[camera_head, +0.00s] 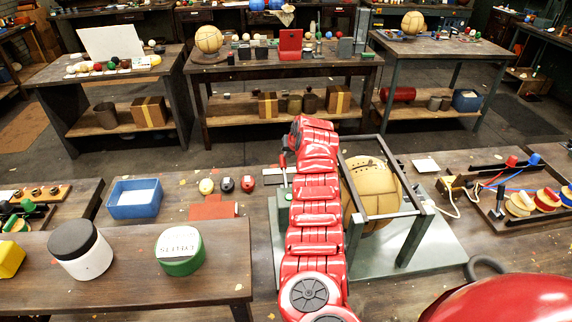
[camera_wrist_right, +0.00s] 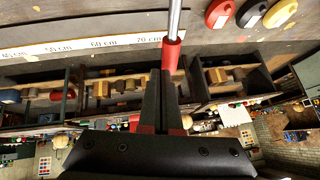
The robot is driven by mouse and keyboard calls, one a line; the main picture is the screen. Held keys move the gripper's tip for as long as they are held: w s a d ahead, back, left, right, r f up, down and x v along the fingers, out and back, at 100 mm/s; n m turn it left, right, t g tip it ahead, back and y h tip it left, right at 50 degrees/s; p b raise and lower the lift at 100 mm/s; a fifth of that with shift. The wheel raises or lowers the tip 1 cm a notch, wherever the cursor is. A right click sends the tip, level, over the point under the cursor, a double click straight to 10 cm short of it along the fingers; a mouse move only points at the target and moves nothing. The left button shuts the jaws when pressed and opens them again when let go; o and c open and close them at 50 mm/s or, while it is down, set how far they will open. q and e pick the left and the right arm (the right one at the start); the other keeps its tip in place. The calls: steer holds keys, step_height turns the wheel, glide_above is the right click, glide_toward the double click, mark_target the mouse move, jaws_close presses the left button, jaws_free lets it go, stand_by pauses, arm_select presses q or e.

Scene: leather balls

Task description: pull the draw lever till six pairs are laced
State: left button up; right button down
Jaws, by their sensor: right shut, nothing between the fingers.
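The draw lever shows in the right wrist view as a metal rod with a red grip (camera_wrist_right: 172,52). In the head view the red grip (camera_head: 283,161) stands just left of my red right arm. My right gripper (camera_wrist_right: 160,74) is shut and empty, its dark fingertips close to the grip's end. I cannot tell whether they touch it. In the head view my arm hides most of that gripper. A tan leather ball (camera_head: 366,188) with a row of dark holes sits in a dark metal frame (camera_head: 408,240), partly behind my arm. My left gripper is not in view.
Red, black and yellow knobs (camera_head: 227,185) lie left of the lever, beside a blue tray (camera_head: 135,198). A white jar (camera_head: 80,250) and green tin (camera_head: 180,251) stand on the near-left bench. Cord spools (camera_head: 519,203) lie at right. Other benches stand behind, across open floor.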

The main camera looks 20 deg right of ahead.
steer(key=w+b+v, duration=0.1)
steer(key=b+v, duration=0.1)
steer(key=v, duration=0.4)
steer(key=shift+s+r, duration=0.3)
steer(key=shift+r, duration=0.4)
steer(key=shift+d, duration=0.15)
